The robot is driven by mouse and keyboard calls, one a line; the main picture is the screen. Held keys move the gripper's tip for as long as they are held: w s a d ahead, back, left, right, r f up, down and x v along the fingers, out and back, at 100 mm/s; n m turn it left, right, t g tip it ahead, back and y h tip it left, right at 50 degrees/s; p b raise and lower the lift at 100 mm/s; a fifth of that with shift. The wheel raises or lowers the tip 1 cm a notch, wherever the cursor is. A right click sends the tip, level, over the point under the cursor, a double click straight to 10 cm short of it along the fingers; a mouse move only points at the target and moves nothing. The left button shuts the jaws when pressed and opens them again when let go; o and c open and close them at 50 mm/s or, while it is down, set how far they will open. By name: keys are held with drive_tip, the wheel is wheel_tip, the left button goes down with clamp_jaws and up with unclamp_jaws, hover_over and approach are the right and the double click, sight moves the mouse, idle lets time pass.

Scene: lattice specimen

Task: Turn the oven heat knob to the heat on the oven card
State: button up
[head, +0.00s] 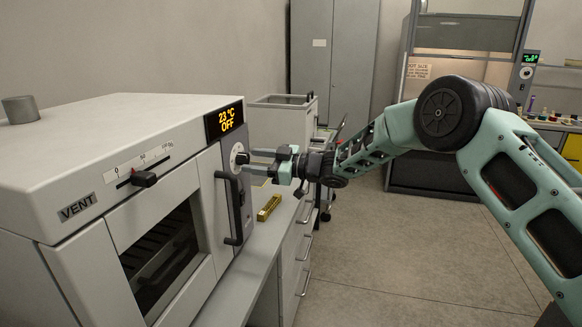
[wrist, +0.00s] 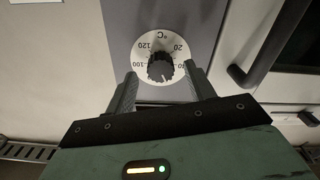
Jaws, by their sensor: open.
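The oven (head: 130,180) stands at the left in the head view, its display (head: 224,120) reading "23 °C OFF". The heat knob (wrist: 160,67) is a dark round knob on a white dial marked in °C; numbers such as 20, 100 and 120 show upside down in the wrist view. The dial (head: 238,157) is below the display in the head view. My gripper (head: 262,160) is open in front of the dial. In the wrist view its fingers (wrist: 160,85) are on either side of the knob, apart from it. The oven card is not readable in either view.
The oven door handle (head: 230,207) is close below my gripper, and shows at right in the wrist view (wrist: 270,45). A vent slider (head: 144,179) is on the oven front. A brass-coloured block (head: 269,207) lies on the bench. The floor at right is clear.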

drive_tip(key=b+v, duration=0.4)
drive_tip(key=v, duration=1.1)
drive_tip(key=shift+d, duration=0.3)
drive_tip(key=shift+s, duration=0.15)
